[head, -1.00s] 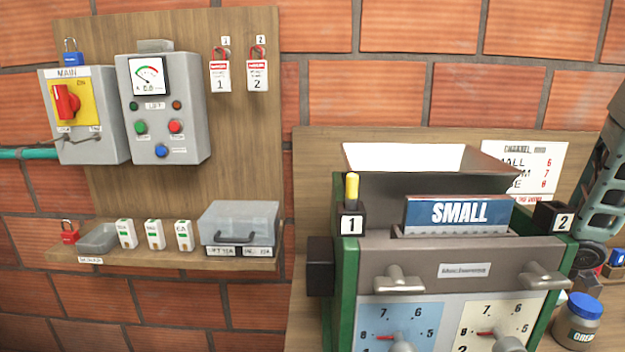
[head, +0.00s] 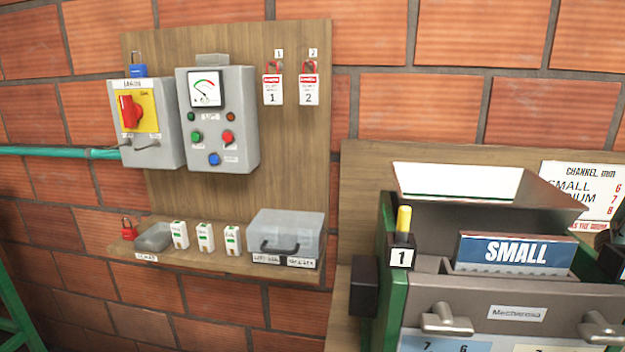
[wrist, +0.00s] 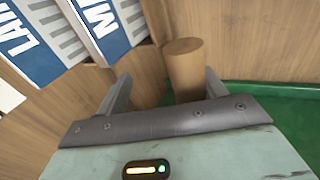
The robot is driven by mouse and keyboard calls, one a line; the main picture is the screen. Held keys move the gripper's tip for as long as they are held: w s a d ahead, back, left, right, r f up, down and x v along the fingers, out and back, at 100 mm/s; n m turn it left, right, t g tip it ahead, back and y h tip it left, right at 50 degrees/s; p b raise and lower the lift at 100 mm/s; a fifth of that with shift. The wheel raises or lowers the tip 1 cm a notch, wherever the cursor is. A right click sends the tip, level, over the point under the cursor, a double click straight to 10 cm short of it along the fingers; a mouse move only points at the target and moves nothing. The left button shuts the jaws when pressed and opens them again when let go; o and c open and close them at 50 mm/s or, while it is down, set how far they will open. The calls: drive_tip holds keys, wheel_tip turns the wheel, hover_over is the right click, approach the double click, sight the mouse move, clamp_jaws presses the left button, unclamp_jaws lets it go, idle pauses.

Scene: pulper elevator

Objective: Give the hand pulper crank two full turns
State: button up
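The hand pulper (head: 515,318) stands at the right in the head view, with green sides, a grey front, a metal hopper and a blue SMALL plate (head: 515,252). I cannot make out its crank in the head view. In the wrist view, my gripper (wrist: 165,88) has its two grey fingers spread apart. An upright round wooden peg (wrist: 185,68), perhaps the crank handle, shows between the fingers, closer to the right one. Its lower part is hidden behind the gripper body, and I cannot tell whether a finger touches it. My gripper is not in the head view.
A wall board (head: 290,150) holds a red-switch box (head: 145,120), a meter box (head: 218,120) and tags. Its shelf (head: 225,262) carries small parts and a clear case (head: 287,232). Blue-and-white plates (wrist: 105,28) and a green surface (wrist: 275,105) lie near my gripper.

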drive_tip(key=shift+o, duration=0.9)
drive_tip(key=w+r+t, duration=0.1)
drive_tip(key=w+r, duration=0.4)
drive_tip(key=w, duration=0.1)
drive_tip(key=shift+w+d+r+n+t+h, duration=0.2)
drive_tip(key=shift+w+d+n+t+h, duration=0.1)
drive_tip(key=shift+d+h, duration=0.1)
drive_tip(key=shift+f, duration=0.2)
drive_tip(key=shift+c, duration=0.3)
drive_tip(key=shift+d+p+v, duration=0.25)
drive_tip(key=shift+p+v, duration=0.45)
drive_tip(key=shift+v, duration=0.4)
drive_tip(key=shift+c, duration=0.6)
drive_tip(key=d+p+v, duration=0.1)
drive_tip(key=p+v, duration=0.3)
drive_tip(key=v, duration=0.3)
drive_tip(key=shift+s+a+r, duration=0.2)
drive_tip(key=shift+s+a, duration=0.05)
drive_tip(key=shift+s, duration=0.3)
